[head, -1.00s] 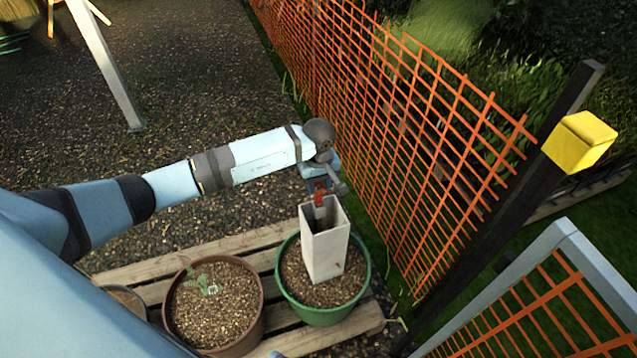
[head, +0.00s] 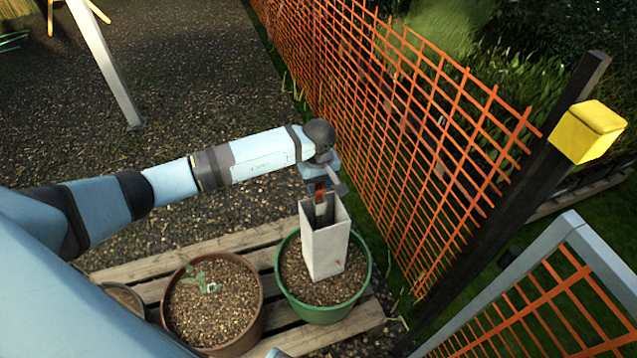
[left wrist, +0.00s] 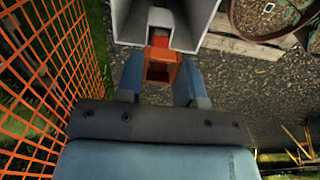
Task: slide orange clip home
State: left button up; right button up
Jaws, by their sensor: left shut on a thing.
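The orange clip (left wrist: 160,67) is held between the two blue fingers of my left gripper (left wrist: 160,82), which is shut on it. In the head view, my left gripper (head: 322,182) is at the top of an upright, pale square tube (head: 324,248), and the clip shows as a small red-orange patch (head: 320,193). In the left wrist view, the clip is at the tube's open mouth, beside a light piece (left wrist: 160,18) inside. I cannot tell how far it is seated. My right gripper is not in view.
The tube stands in a gravel-filled green pot (head: 322,315) on a wooden pallet (head: 233,240). A brown pot (head: 259,327) with a seedling is to its left. Orange mesh fence (head: 400,130) runs close on the right, with a dark post and yellow box (head: 587,132).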

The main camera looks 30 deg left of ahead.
pick_arm(q)
jog(key=shift+f+b, duration=1.35)
jog(key=shift+f, duration=0.15)
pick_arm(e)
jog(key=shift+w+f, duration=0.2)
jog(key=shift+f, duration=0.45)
